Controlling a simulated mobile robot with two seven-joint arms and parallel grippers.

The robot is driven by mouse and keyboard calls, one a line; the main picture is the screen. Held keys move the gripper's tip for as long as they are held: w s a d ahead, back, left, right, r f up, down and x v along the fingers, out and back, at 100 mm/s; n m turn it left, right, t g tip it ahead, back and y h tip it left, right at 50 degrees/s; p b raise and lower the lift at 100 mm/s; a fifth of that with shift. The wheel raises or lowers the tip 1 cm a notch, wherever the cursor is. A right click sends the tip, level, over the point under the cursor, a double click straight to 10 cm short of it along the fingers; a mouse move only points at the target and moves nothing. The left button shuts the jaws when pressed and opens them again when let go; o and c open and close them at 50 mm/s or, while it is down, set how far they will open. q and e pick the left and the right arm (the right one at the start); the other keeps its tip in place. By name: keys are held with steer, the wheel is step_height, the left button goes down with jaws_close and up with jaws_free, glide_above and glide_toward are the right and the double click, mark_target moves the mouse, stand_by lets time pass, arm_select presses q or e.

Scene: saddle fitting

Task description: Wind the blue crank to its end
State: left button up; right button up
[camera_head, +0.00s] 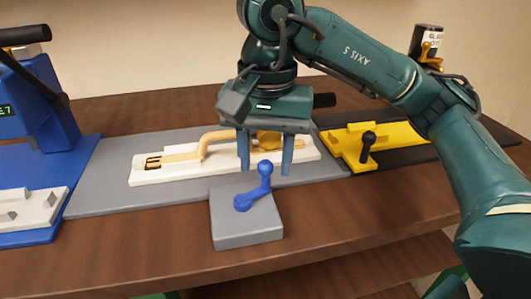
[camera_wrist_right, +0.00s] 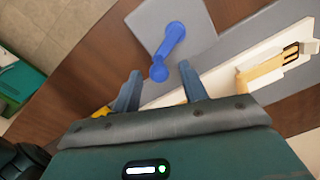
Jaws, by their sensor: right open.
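The blue crank (camera_head: 254,186) sits on a grey block (camera_head: 247,231) at the front of the grey plate. Its arm slants up to the right and ends in an upright knob. In the right wrist view the crank (camera_wrist_right: 169,50) lies just beyond the fingertips, its knob near the gap between them. My right gripper (camera_head: 265,172) is open, pointing down, with its fingers around or just behind the knob; I cannot tell whether they touch it. My left gripper is not in view.
Behind the crank a white fixture (camera_head: 150,173) holds a tan bent piece (camera_head: 207,146). A yellow fixture (camera_head: 345,145) with a black knob (camera_head: 368,140) stands at the right. A blue machine (camera_head: 45,105) stands at the left. The wooden table front (camera_head: 130,245) is clear.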

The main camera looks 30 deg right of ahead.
arm_select(q)
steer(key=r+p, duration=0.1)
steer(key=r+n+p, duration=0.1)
steer(key=p, duration=0.1)
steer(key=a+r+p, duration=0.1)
steer(key=p, duration=0.1)
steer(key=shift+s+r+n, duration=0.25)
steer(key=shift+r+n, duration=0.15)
arm_select(e)
step_height(320, 180, up, 13)
steer(key=shift+s, duration=0.1)
